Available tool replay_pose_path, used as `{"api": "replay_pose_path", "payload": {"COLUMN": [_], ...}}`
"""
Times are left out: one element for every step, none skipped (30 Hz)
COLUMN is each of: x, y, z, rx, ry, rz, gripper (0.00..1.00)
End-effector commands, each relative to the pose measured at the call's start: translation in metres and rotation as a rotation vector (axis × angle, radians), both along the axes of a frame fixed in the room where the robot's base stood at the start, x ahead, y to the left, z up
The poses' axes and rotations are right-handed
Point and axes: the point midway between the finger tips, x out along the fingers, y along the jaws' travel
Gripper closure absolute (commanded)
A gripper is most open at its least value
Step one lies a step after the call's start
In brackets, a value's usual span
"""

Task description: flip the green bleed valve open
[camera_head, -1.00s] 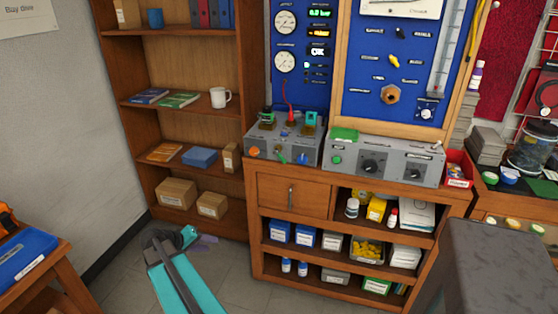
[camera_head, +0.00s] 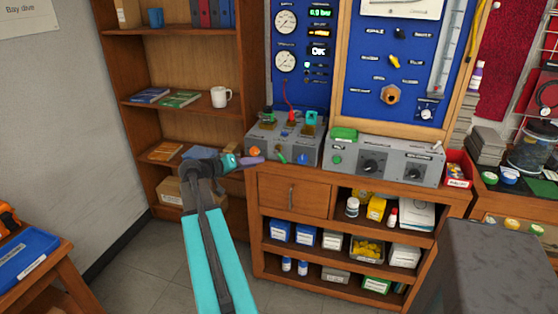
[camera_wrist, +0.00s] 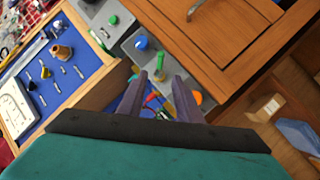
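The green bleed valve, a small green lever (camera_head: 282,157), is on the front face of the grey regulator box (camera_head: 268,147) on the bench. It stands between an orange knob (camera_head: 255,151) and a blue knob (camera_head: 302,158). My gripper (camera_head: 258,160) is left of the valve, just below the orange knob, and does not touch the valve. In the wrist view my gripper (camera_wrist: 159,76) shows two purple fingers spread apart with nothing held. The blue knob (camera_wrist: 141,43) lies beyond the tips there, and the orange knob (camera_wrist: 197,97) is beside the right finger.
A grey box with black dials (camera_head: 390,163) stands to the right on the bench. A wooden drawer with a metal handle (camera_head: 291,196) is below the regulator box. A bookshelf (camera_head: 180,124) stands at the left. Coloured parts sit on top of the regulator box.

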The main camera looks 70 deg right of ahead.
Motion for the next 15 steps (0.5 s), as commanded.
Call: {"api": "replay_pose_path", "payload": {"x": [0.000,0.000,0.000,0.000,0.000,-0.001,-0.002,-0.002,-0.003,-0.004,-0.005,-0.006,-0.008,-0.009,-0.012], "y": [0.000,0.000,0.000,-0.001,-0.001,-0.002,-0.003,-0.004,-0.007,-0.009,-0.011,-0.014,-0.017,-0.020,-0.024], "z": [0.000,0.000,0.000,-0.001,-0.001,-0.001,-0.001,-0.002,-0.002,-0.003,-0.003,-0.004,-0.005,-0.006,-0.008], "rx": [0.000,0.001,0.002,0.002,0.002,0.001,0.001,0.002,0.002,0.002,0.002,0.002,0.002,0.002,0.002], "ry": [0.000,0.000,0.000,0.000,0.000,0.001,0.001,0.001,0.001,0.001,0.001,0.000,0.000,0.001,0.001], "rz": [0.000,0.001,0.000,0.000,0.000,0.000,0.000,-0.001,-0.001,-0.001,-0.001,0.000,0.000,-0.001,-0.002], "gripper": [0.68,0.68,0.68,0.68,0.68,0.68,0.68,0.68,0.68,0.68,0.68,0.68,0.68,0.68,0.68]}}
